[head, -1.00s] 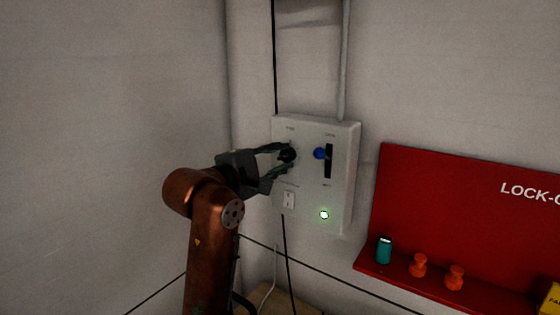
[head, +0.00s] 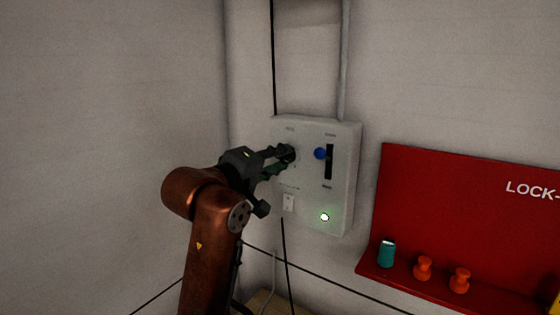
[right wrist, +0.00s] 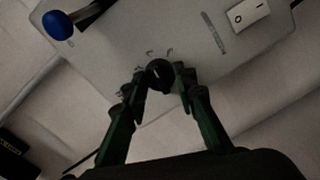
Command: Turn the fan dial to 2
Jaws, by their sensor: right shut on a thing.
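The control box (head: 343,200) is a pale panel on the wall near the corner. The black fan dial is on its upper left; in the right wrist view the dial (right wrist: 159,73) sits between my fingertips, with small marks around it that are too small to read. My right gripper (head: 289,154) is shut on the dial, one finger on each side, and appears rolled. It also shows in the right wrist view (right wrist: 160,80). In the head view the fingers mostly hide the dial. My left gripper is not in view.
The box also has a blue-knobbed slider (head: 320,154), a white rocker switch (head: 288,203) and a lit green lamp (head: 325,217). A red lock-out board (head: 430,210) at right has a shelf with a teal cylinder (head: 386,254) and orange pieces (head: 423,267).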

